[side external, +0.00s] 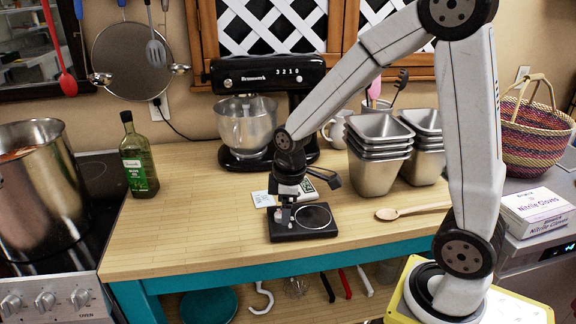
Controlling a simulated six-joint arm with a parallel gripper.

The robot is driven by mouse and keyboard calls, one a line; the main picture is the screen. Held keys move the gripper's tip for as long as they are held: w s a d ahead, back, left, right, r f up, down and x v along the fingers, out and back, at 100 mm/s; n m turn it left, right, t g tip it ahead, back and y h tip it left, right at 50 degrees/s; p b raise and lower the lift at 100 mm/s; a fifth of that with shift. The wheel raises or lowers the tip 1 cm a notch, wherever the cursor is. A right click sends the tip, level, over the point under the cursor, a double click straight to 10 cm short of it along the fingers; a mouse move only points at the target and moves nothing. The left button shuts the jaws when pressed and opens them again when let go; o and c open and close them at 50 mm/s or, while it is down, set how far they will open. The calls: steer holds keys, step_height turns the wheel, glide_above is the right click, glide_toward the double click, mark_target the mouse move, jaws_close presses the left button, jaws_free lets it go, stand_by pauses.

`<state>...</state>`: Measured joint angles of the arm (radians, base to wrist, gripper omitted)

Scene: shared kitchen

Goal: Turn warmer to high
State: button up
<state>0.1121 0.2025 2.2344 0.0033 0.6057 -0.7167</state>
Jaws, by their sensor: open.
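The warmer (306,222) is a small flat black unit with a round, dark, pale-rimmed plate on top, standing near the front of the wooden table. My gripper (290,202) is open and points down at the left part of the warmer. Its lower end appears right at or just above the warmer; I cannot tell whether it touches. The warmer's control and its setting are too small and partly hidden behind the gripper to read.
A white card (263,199) lies just behind the warmer. A wooden spoon (412,211) lies to the right, with stacked metal pans (375,165) behind. A black stand mixer (268,75) is at the back, an oil bottle (138,160) on the left.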

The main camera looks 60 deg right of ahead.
mark_target(280, 214)
steer(key=w+d+n, duration=0.1)
steer(key=n, duration=0.1)
steer(key=w+d+n+g, duration=0.1)
steer(key=w+d+n, duration=0.3)
steer(key=shift+w+r+n+g, duration=0.2)
steer(key=shift+r+n+g, duration=0.1)
steer(key=shift+f, duration=0.1)
steer(key=shift+s+f, duration=0.1)
steer(key=shift+f, duration=3.75)
jaws_close()
